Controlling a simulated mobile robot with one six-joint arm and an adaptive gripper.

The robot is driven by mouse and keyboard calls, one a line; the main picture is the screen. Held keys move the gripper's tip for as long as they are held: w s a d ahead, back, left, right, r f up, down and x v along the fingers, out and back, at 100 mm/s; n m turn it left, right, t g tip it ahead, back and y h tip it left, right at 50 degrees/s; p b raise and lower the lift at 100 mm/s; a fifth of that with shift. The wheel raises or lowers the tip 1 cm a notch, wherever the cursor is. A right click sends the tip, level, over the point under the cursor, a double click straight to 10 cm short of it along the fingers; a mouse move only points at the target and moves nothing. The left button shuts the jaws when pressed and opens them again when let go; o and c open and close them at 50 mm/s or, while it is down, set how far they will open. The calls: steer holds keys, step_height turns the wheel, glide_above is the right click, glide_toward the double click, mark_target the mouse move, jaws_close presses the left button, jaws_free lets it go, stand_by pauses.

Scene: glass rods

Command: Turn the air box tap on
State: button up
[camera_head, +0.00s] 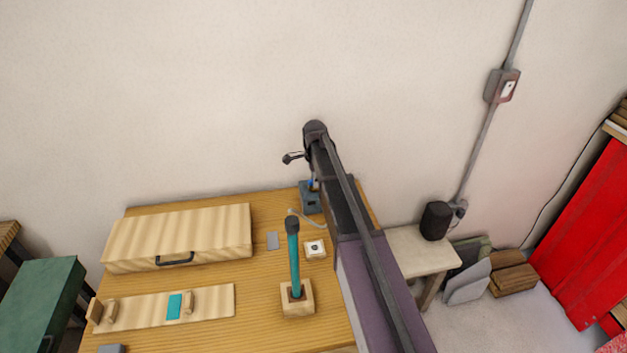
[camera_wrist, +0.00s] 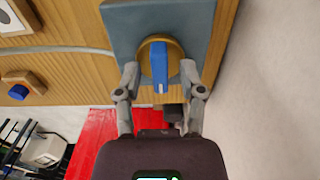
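The air box (camera_wrist: 118,30) is a blue-grey block. On it is the tap, a blue handle (camera_wrist: 159,60) on a round brass-coloured disc, lying upright in the wrist view. My gripper (camera_wrist: 159,72) is open, with one finger on each side of the blue handle. The left finger shows a gap to the handle; the right finger is very close, and I cannot tell if it touches. In the head view the air box (camera_head: 311,203) stands at the table's back right, and my arm hides part of it and most of the gripper.
A pale tube runs left from the air box. A teal rod (camera_head: 294,260) stands in a wooden block, near a small white-topped block (camera_head: 315,249). A wooden case (camera_head: 180,235) and a board (camera_head: 215,303) lie left. The wall is close behind.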

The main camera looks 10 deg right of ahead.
jaws_close()
steer(key=shift+a, duration=0.1)
steer(key=shift+n, duration=0.3)
steer(key=n, duration=0.3)
steer(key=shift+n, duration=0.4)
steer(key=n, duration=0.4)
steer(key=shift+n, duration=0.3)
steer(key=n, duration=0.4)
steer(key=shift+n, duration=2.5)
steer(key=shift+w, duration=0.1)
